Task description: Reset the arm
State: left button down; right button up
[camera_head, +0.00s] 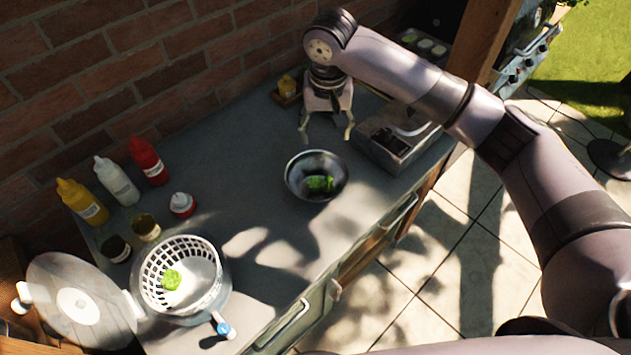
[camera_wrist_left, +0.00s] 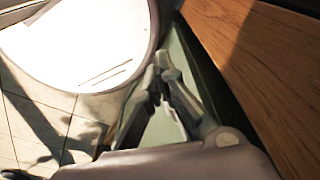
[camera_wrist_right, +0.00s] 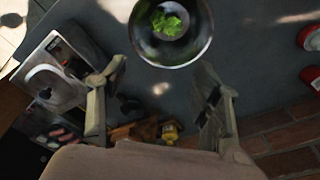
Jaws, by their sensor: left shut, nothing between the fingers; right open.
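My right gripper (camera_head: 326,132) is open and empty above the counter, just behind a metal bowl (camera_head: 291,176). Its arm comes in from the right of the head view. In the right wrist view the two fingers (camera_wrist_right: 160,95) stand wide apart, with the bowl (camera_wrist_right: 143,45) beyond them and green leaves (camera_wrist_right: 168,22) inside it. My left gripper does not show in the head view. In the left wrist view its fingers (camera_wrist_left: 158,75) are together with nothing between them, close to a wooden panel (camera_wrist_left: 250,70) and a pale round surface (camera_wrist_left: 75,40).
A white basket (camera_head: 180,242) with a green piece stands at the front left, beside a round lid (camera_head: 75,300). Red (camera_head: 148,160), white (camera_head: 117,181) and yellow (camera_head: 82,201) bottles stand near the brick wall. A metal appliance (camera_head: 395,140) is right of the bowl. The counter's middle is clear.

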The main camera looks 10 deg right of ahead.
jog(key=shift+s+a+r, duration=0.1)
jog(key=shift+s+r, duration=0.1)
jog(key=shift+r, duration=1.5)
